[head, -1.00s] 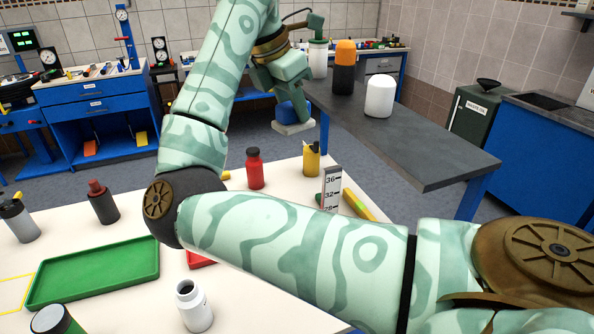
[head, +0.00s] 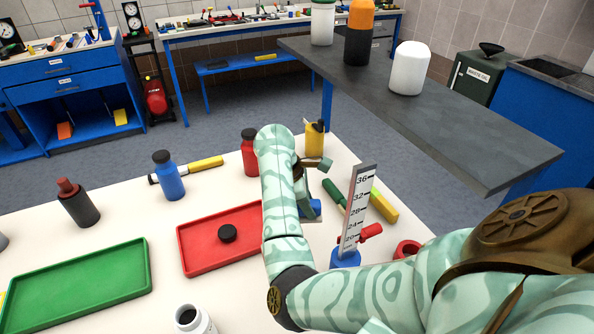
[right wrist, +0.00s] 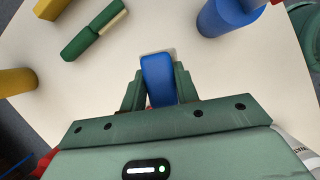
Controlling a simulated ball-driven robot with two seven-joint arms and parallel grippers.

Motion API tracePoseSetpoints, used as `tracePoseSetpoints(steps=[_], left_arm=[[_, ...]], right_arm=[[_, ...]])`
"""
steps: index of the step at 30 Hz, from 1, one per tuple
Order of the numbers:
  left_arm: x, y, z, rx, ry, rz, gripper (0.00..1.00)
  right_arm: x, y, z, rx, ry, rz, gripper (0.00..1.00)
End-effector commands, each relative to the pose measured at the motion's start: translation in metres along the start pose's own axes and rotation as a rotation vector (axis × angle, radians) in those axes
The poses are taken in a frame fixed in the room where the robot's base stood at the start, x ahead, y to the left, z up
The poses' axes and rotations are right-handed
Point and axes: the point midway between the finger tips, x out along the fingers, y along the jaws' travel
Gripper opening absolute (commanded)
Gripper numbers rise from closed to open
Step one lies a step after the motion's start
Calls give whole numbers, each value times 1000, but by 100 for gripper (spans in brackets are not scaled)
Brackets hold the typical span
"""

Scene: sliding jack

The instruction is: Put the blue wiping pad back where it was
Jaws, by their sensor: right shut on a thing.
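My right gripper (right wrist: 158,88) is shut on the blue wiping pad (right wrist: 158,78), with a finger on each side of it. A pale edge shows at the pad's far end in the right wrist view. In the head view only a bit of the blue pad (head: 314,208) shows beside my right forearm, which hides most of the gripper. The pad is over the white table (head: 215,295), between the red tray and the height scale. I cannot tell whether it touches the table. My left gripper is not in view.
A height scale (head: 357,205) on a blue base stands right of the pad. A yellow bottle (head: 314,140), a red bottle (head: 249,152) and a green-handled tool (head: 333,193) lie or stand close by. A red tray (head: 196,268) holds a black puck. A grey bench (head: 440,128) stands behind.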

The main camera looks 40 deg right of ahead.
Motion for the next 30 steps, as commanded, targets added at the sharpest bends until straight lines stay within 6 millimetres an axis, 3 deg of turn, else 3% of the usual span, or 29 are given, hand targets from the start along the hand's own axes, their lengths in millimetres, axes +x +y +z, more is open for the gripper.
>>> tracePoseSetpoints(steps=[6, 12, 17, 24, 30], left_arm=[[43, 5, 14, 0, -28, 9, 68], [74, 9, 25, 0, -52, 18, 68], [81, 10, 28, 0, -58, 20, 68], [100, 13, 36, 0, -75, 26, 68], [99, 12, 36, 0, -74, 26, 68]], right_arm=[[32, 66, -26, -2, -10, -3, 9], [63, 95, -47, -3, -7, -3, 9], [68, 104, -52, -1, -3, 0, 9], [99, 111, -66, -2, -5, -1, 9], [100, 111, -67, -1, -1, 2, 9]])
